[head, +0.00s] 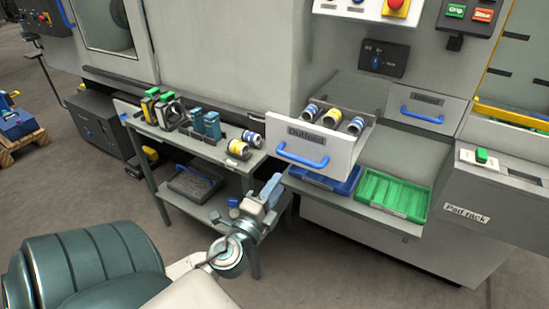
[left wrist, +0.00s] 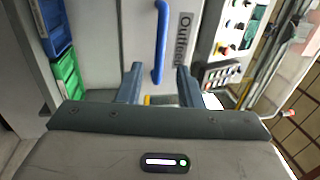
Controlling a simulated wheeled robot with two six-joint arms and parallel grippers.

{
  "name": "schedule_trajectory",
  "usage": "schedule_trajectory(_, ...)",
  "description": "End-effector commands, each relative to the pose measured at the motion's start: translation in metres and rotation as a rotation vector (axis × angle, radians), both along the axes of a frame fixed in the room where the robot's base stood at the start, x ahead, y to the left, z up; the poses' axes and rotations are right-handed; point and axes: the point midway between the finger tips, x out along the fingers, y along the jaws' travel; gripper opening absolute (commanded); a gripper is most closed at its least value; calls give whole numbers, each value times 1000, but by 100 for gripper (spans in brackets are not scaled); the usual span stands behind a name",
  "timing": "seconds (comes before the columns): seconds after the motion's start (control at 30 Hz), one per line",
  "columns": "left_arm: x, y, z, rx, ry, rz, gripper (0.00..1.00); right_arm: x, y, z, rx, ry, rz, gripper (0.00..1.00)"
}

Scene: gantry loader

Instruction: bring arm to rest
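My left gripper (head: 271,187) is in front of and below the open drawer labelled Outfeed (head: 340,152). In the left wrist view its two fingers (left wrist: 159,82) stand apart with nothing held between them. The drawer's blue bar handle (head: 302,157) lies beyond the fingertips and also shows in the left wrist view (left wrist: 161,42). In the head view the fingertips look apart from the handle. My left arm reaches in from the bottom of the head view. My right gripper is in neither view.
The drawer holds several banded cylinders (head: 332,116). A green tray (head: 392,194) and a blue tray (head: 325,180) lie below the drawer. Open floor (head: 370,280) lies at bottom right.

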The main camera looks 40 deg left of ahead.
Motion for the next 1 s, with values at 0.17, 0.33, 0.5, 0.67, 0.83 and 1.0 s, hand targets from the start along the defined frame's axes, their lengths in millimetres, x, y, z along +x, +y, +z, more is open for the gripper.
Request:
schedule_trajectory(0.17, 0, 0, 0, 0, 0, 0, 33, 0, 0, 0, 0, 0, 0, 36)
schedule_trajectory(0.33, 0, 0, 0, 0, 1, 0, 33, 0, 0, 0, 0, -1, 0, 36)
schedule_trajectory(0.5, 5, 9, -26, -40, 51, 20, 33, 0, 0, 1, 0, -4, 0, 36)
schedule_trajectory(0.67, 12, 36, -117, -192, 220, 93, 33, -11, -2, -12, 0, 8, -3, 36)
schedule_trajectory(0.83, -5, 58, -246, -430, 437, 206, 33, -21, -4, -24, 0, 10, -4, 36)
schedule_trajectory(1.0, -52, 59, -368, -683, 631, 341, 33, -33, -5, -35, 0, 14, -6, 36)
